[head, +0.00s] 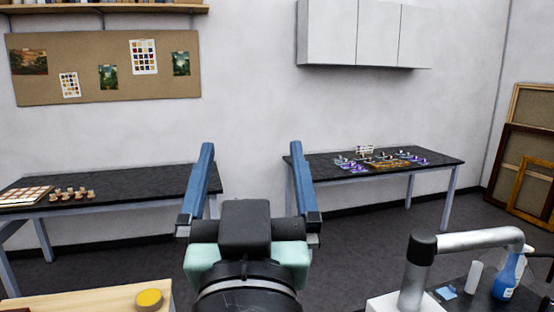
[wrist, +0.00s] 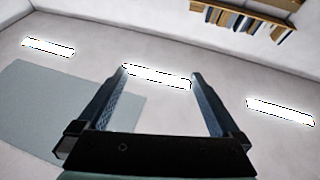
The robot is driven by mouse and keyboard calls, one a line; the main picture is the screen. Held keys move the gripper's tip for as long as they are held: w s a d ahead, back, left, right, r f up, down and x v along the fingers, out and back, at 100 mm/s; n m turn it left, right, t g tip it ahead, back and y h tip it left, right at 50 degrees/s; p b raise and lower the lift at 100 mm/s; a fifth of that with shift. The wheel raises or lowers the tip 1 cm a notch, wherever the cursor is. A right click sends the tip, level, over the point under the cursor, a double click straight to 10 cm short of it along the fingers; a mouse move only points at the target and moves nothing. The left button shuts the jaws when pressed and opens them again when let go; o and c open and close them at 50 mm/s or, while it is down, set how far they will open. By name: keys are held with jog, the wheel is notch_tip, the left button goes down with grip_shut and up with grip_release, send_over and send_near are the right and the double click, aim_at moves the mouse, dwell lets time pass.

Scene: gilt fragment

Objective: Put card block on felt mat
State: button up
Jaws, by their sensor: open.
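My gripper (head: 252,145) is raised in the middle of the head view, with its two blue fingers wide apart and nothing between them. In the wrist view my gripper (wrist: 160,73) is also open and empty, pointing up toward the ceiling and its lights. I cannot make out a card block or a felt mat for sure in either view. Small colourful items (head: 380,161) lie on the right dark table (head: 434,160), too small to tell apart. My gripper is well apart from both far tables.
The left dark table (head: 130,186) holds a flat colour-patched board (head: 24,196) and several small pots (head: 72,194). At front left is a wooden surface with a yellow round thing (head: 149,298). Dark floor lies between.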

jog(key=s+d+r+t+h, duration=0.1)
jog(key=s+r+t, duration=0.3)
jog(key=s+r, duration=0.4)
notch_tip(320, 180, up, 3)
jog(key=shift+d+f+m+t+h, duration=0.2)
jog(key=shift+d+m+t+h, duration=0.1)
jog(key=shift+d, duration=0.45)
jog(key=shift+s, duration=0.1)
